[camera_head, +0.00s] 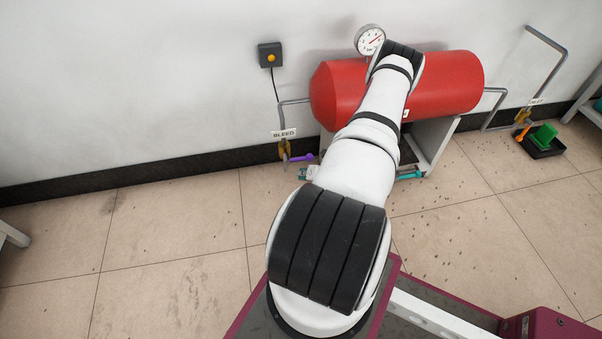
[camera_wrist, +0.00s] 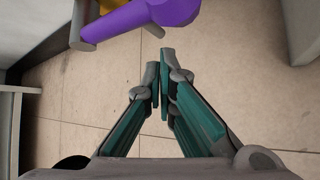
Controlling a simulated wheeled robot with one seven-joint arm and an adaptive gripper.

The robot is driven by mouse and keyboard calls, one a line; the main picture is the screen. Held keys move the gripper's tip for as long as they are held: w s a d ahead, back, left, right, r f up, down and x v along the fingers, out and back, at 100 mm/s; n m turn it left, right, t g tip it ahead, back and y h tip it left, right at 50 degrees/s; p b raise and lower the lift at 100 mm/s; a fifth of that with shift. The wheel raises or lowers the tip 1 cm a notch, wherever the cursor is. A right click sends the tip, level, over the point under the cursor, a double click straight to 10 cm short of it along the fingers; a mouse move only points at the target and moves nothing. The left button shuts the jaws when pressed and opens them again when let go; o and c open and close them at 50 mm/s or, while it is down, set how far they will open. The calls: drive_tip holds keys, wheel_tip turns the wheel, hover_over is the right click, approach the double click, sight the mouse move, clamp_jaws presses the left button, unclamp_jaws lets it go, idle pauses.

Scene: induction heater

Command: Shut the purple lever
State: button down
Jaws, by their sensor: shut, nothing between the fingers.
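The purple lever (camera_head: 299,158) sits on a brass valve (camera_head: 285,151) under the BLEED label (camera_head: 284,133), to the left of the red tank. In the head view it points right, away from the valve. In the wrist view the purple lever (camera_wrist: 130,24) is large at the top, ahead of the fingertips and slightly left of them. My gripper (camera_wrist: 160,80) is shut and empty, its fingertips apart from the lever in the picture. In the head view my arm hides most of my gripper; a teal part shows near the lever.
The red tank (camera_head: 336,92) with a pressure gauge (camera_head: 370,40) stands on a grey frame (camera_head: 436,143) by the wall. An orange-button box (camera_head: 271,55) is on the wall. A black tray (camera_head: 543,147) with a green item lies at right.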

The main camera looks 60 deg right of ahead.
drive_tip(key=s+a+r+p, duration=0.4)
drive_tip(key=a+r, duration=0.1)
drive_tip(key=r, duration=0.2)
drive_tip(key=shift+s, duration=0.2)
